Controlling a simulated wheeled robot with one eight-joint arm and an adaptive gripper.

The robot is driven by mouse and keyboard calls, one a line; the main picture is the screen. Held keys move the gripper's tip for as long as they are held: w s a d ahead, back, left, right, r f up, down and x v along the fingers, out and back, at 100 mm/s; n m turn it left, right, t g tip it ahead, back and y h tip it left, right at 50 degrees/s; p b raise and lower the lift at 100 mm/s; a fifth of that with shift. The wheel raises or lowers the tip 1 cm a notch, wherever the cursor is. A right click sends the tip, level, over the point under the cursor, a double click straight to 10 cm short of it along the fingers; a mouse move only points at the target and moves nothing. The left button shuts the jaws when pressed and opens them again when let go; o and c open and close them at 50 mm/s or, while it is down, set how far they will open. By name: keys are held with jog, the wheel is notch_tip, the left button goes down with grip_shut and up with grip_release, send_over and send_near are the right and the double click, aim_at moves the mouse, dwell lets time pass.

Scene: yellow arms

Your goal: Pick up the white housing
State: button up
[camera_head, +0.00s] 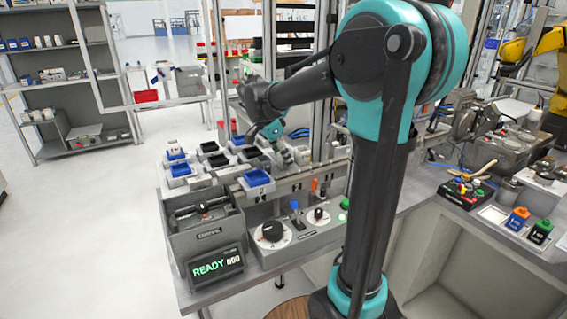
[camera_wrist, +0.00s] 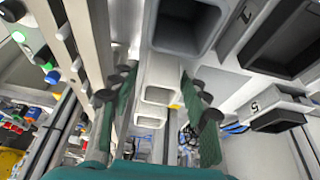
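In the wrist view a pale, hollow, square-mouthed housing (camera_wrist: 162,72) lies between the fingers, with a gap to each side. Smaller pale hollow shapes line up below it. A larger pale box with a dark inside (camera_wrist: 183,26) is just above it at the picture's top. I cannot tell for certain which of these is the white housing. The gripper mostly hides this spot in the head view.
Blue and black bins (camera_head: 210,148) in white holders stand left of my gripper. Black numbered bins (camera_wrist: 278,40) sit close to the right finger. A pale rail (camera_wrist: 72,45) runs along the left. A grey machine with a READY screen (camera_head: 215,264) stands at the bench front.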

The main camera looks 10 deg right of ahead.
jog(key=c, duration=0.7)
jog(key=shift+r, duration=0.1)
jog(key=shift+c, duration=0.2)
